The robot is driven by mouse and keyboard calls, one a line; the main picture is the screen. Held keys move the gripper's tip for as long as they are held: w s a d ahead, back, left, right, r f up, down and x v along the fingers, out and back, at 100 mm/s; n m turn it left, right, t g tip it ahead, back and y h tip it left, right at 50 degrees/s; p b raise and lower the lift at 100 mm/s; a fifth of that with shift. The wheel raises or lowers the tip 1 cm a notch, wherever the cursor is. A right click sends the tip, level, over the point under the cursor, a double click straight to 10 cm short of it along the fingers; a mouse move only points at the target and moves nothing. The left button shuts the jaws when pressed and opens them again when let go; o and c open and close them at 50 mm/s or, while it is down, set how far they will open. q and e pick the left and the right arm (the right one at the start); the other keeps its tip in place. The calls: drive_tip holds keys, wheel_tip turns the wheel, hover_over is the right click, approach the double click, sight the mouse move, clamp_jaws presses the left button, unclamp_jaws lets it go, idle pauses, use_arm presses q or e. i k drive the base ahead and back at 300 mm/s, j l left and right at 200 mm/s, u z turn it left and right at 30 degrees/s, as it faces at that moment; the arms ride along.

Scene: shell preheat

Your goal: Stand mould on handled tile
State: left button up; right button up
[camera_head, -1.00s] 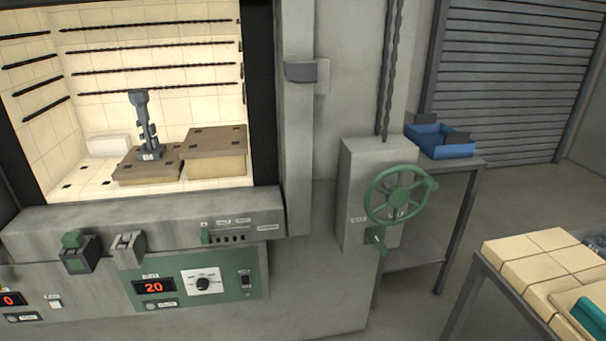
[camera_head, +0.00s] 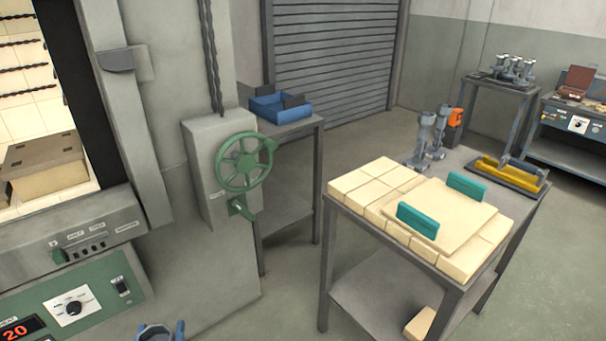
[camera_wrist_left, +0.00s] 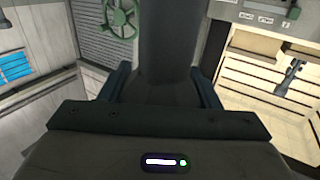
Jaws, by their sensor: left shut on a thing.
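The handled tile (camera_head: 455,212) is a cream slab with two teal handles. It lies flat on cream blocks on the table at the right, with its top clear. My left gripper (camera_head: 161,331) shows only at the bottom edge of the head view, well left of the tile. In the left wrist view (camera_wrist_left: 165,80) its two fingers are shut on a dark grey round mould (camera_wrist_left: 166,40). Most of the mould is hidden in the head view. My right gripper is out of view.
A green handwheel (camera_head: 244,162) juts from the kiln side. A blue tray (camera_head: 277,107) sits on a side stand. Floor shows between the kiln and the table.

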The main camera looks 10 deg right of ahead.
sight(441, 208)
drive_tip(key=z, duration=1.5)
